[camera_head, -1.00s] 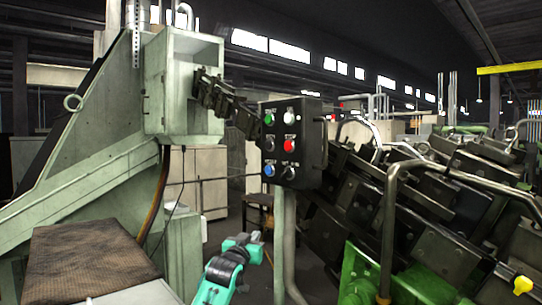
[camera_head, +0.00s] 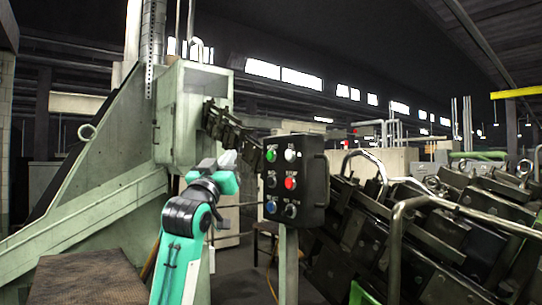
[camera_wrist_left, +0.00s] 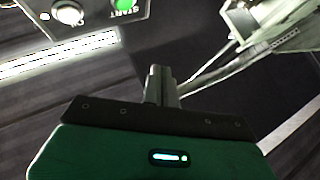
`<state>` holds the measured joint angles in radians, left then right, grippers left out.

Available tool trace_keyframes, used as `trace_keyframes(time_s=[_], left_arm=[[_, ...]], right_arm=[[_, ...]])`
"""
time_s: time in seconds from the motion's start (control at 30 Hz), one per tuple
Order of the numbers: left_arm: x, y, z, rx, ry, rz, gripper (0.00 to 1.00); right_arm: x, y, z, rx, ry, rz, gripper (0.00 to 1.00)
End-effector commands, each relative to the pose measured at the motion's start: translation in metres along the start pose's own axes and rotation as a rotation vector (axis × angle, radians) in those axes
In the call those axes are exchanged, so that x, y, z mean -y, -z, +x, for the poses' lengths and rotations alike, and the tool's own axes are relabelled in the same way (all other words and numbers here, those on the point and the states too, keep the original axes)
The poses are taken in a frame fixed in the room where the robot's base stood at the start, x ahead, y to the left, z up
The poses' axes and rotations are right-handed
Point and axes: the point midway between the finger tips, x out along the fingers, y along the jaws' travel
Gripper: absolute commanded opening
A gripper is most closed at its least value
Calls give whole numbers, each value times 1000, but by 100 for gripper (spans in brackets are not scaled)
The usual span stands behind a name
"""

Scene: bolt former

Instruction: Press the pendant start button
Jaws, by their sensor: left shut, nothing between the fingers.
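The black pendant box (camera_head: 317,183) stands on a pale green post (camera_head: 288,265) in the middle of the head view. Its green start button (camera_head: 271,155) is at the upper left, beside a white button (camera_head: 291,155). A red button (camera_head: 291,183) and a blue button (camera_head: 271,207) sit lower. My left gripper (camera_head: 228,160) is raised just left of the pendant, apart from the buttons. In the left wrist view its fingers (camera_wrist_left: 160,85) are shut and empty. There the start button (camera_wrist_left: 124,4) shows at the top edge, with its START label. My right gripper is not in view.
A grey-green open cabinet (camera_head: 190,115) and sloped machine frame stand at the left. A dark jointed bracket (camera_head: 225,125) reaches from the cabinet to the pendant. Dark machine blocks and bent rails (camera_head: 400,215) crowd the right. A brown mat (camera_head: 88,278) lies front left.

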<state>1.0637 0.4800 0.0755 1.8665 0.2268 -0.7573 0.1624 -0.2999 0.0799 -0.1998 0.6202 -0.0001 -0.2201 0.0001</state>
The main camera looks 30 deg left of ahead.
Motion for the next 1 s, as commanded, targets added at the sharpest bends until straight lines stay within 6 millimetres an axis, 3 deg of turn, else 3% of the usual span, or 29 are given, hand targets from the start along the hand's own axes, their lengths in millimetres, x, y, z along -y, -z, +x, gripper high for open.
trace_keyframes(time_s=[0.47,1.0], left_arm=[[-4,-3,6,0,0,-1,0],[-38,-37,54,0,0,-2,0]], right_arm=[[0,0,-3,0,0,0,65],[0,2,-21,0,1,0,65]])
